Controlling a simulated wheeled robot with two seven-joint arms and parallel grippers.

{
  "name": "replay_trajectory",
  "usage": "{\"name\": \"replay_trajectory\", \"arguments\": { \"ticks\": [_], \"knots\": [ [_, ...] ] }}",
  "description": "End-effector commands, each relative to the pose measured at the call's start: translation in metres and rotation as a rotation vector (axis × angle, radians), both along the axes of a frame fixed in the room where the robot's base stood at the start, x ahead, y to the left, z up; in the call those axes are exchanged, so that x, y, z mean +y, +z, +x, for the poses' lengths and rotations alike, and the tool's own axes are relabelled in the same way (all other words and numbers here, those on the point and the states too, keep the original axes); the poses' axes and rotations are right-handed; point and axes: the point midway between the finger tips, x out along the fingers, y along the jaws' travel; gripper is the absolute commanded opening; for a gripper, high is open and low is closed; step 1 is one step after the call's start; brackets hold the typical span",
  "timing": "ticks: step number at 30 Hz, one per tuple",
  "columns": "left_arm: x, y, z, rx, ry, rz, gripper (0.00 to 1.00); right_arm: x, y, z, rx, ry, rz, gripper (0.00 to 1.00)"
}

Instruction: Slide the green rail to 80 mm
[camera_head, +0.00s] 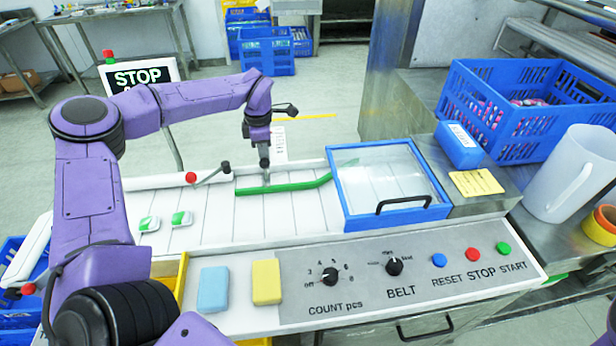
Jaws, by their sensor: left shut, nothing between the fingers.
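The green rail (300,185) lies on the white slatted belt (215,222). It runs from near the belt's middle and bends up toward the blue-framed clear cover (385,180). My left gripper (265,178) points down at the rail's left part, its fingers shut with nothing between them. The fingertips are at or just behind the rail; I cannot tell whether they touch it. No millimetre scale is readable. My right gripper is not in view.
Two green-and-white packets (150,223) lie on the belt's left part. A lever with a red knob (191,177) stands behind the belt. The front panel carries a count knob (330,277), a belt knob (394,266) and coloured buttons. A blue crate (500,120) stands at right.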

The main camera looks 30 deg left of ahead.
Motion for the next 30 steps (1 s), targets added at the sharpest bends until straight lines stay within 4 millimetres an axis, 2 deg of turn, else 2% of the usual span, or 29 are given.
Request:
{"name": "replay_trajectory", "arguments": {
  "ticks": [30],
  "knots": [
    [-0.021, 0.000, -0.026, 0.002, 0.000, -0.001, 0.00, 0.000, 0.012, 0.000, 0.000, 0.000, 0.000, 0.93]
  ]
}}
